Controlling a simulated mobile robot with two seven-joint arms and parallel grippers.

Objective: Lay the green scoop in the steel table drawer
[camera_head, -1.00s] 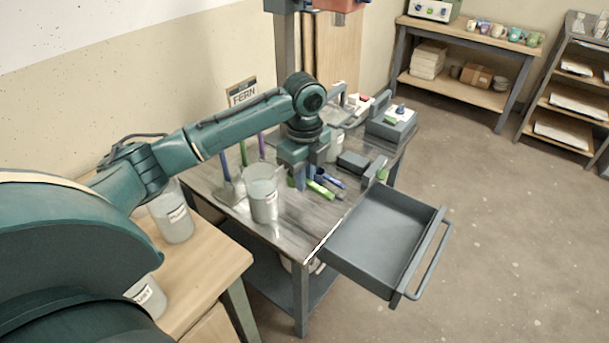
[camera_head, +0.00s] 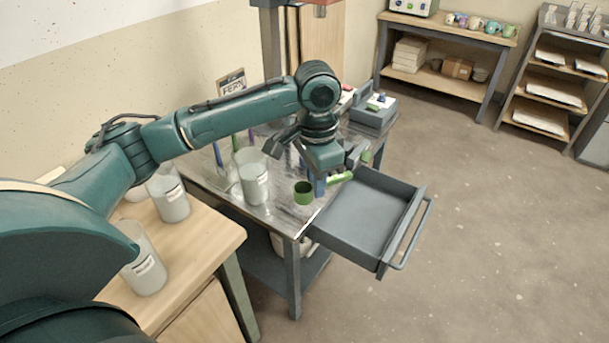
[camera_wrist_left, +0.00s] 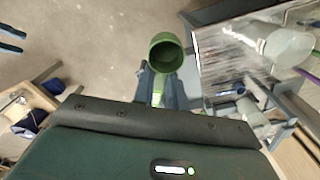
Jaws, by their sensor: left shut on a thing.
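The green scoop (camera_head: 304,193) is held by my left gripper (camera_head: 326,184) in the head view, its round cup left of the fingers and its handle showing to the right. It appears raised over the right front edge of the steel table (camera_head: 283,213), beside the drawer. In the left wrist view the scoop's cup (camera_wrist_left: 166,53) sits just beyond the left fingers (camera_wrist_left: 160,88), which are shut on its handle. The drawer (camera_head: 358,220) is pulled open and its visible interior is empty. My left wrist hides part of the tabletop. My right gripper is not in view.
A pale bucket (camera_head: 253,181) stands on the steel table near its left front. More buckets (camera_head: 146,268) stand on the wooden table at the left. A grey box (camera_head: 373,111) is at the table's far end. Open floor lies right of the drawer.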

